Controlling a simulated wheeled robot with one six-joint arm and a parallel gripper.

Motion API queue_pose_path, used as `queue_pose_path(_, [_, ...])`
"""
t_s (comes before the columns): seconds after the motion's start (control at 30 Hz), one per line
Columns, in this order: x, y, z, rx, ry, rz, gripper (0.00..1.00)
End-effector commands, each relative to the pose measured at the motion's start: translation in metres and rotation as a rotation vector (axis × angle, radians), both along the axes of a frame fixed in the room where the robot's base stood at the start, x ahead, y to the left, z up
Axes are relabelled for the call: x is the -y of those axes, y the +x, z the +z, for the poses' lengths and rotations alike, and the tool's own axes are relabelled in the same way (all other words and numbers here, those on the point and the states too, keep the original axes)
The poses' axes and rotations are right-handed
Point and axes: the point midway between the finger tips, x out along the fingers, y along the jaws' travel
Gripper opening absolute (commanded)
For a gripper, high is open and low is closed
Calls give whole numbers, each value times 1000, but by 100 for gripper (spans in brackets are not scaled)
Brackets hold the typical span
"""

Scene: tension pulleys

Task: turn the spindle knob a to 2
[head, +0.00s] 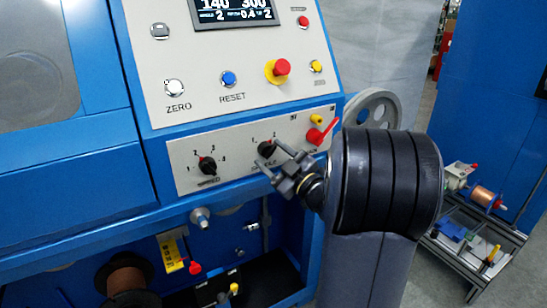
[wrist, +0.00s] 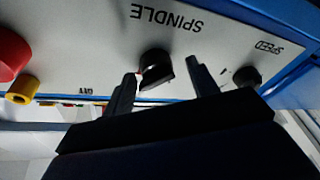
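The spindle knob (head: 266,148) is a black rotary knob on the grey lower panel, with the marks 1 and 2 above it. It also shows in the wrist view (wrist: 155,68), by the upside-down SPINDLE label. Which mark it points at is not clear. My gripper (head: 265,166) is at the knob, partly covering the label below it. In the wrist view my gripper (wrist: 161,80) has its two dark fingers apart, one on each side of the knob, with visible gaps. It holds nothing.
A black speed knob (head: 207,165) sits to the left. A red emergency button (head: 279,69) is above. A grey handwheel (head: 374,108) stands behind my arm. A blue ledge runs below the panel.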

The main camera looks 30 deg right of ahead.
Motion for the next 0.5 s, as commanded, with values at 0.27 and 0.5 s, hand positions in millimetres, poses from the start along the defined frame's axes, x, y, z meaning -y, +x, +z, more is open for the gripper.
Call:
queue_pose_path(0.27, [5,-12,-1,2,-1,-4,56])
queue_pose_path(0.5, [16,-56,-11,2,1,-6,56])
